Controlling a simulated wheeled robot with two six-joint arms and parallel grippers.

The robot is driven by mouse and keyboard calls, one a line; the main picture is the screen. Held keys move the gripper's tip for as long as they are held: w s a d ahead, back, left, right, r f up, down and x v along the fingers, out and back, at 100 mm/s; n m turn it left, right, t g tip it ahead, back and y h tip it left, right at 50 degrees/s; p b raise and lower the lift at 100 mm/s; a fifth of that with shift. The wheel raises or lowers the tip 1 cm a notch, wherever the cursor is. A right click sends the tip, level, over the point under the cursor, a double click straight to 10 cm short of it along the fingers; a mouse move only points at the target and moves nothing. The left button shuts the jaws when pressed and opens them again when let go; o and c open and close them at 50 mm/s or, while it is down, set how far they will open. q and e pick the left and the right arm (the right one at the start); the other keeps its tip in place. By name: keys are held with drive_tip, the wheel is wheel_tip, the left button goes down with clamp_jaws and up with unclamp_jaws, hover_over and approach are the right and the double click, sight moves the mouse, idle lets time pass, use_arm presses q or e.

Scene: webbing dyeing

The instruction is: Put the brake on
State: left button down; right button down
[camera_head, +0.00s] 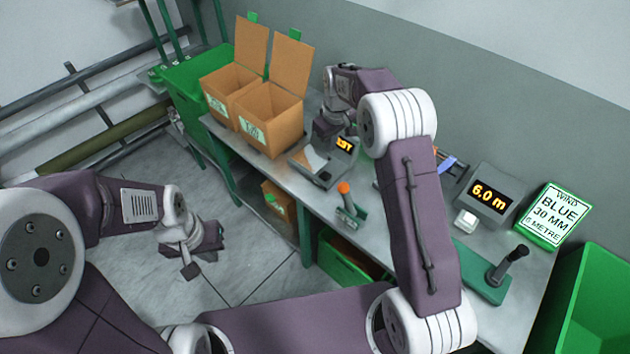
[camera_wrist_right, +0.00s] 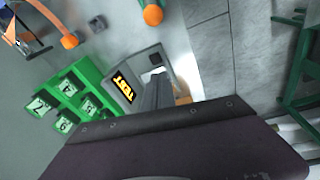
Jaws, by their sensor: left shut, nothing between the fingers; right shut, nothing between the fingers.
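A short lever with an orange knob (camera_head: 344,188) stands on a small base at the front edge of the bench; no label shows whether it is the brake. An orange knob also shows at the top of the right wrist view (camera_wrist_right: 153,14). My right gripper (camera_head: 328,134) is shut and empty over the bench, beside the grey device with the "TEST" display (camera_head: 345,145). Its fingers (camera_wrist_right: 158,92) show in front of that device in the right wrist view, apart from the orange knob. My left gripper (camera_head: 192,266) is shut and empty, over the floor left of the bench.
Two open cardboard boxes (camera_head: 270,122) stand at the bench's far end. A "6.0 m" display (camera_head: 486,196), a "BLUE 30 MM" sign (camera_head: 552,215) and a black-handled crank on a green base (camera_head: 478,272) are at right. My right arm hides the bench's middle.

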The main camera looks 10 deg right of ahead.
sight(347, 197)
drive_tip(key=s+d+f+p, duration=0.1)
drive_tip(key=f+p, duration=0.1)
drive_tip(key=f, duration=0.4)
drive_tip(key=s+d+f+p, duration=0.1)
drive_tip(key=s+f+p, duration=0.1)
drive_tip(key=f, duration=0.4)
drive_tip(key=shift+s+f+g, duration=0.25)
drive_tip(key=shift+f+g, duration=0.05)
drive_tip(key=shift+g, duration=0.1)
drive_tip(key=shift+w, duration=0.1)
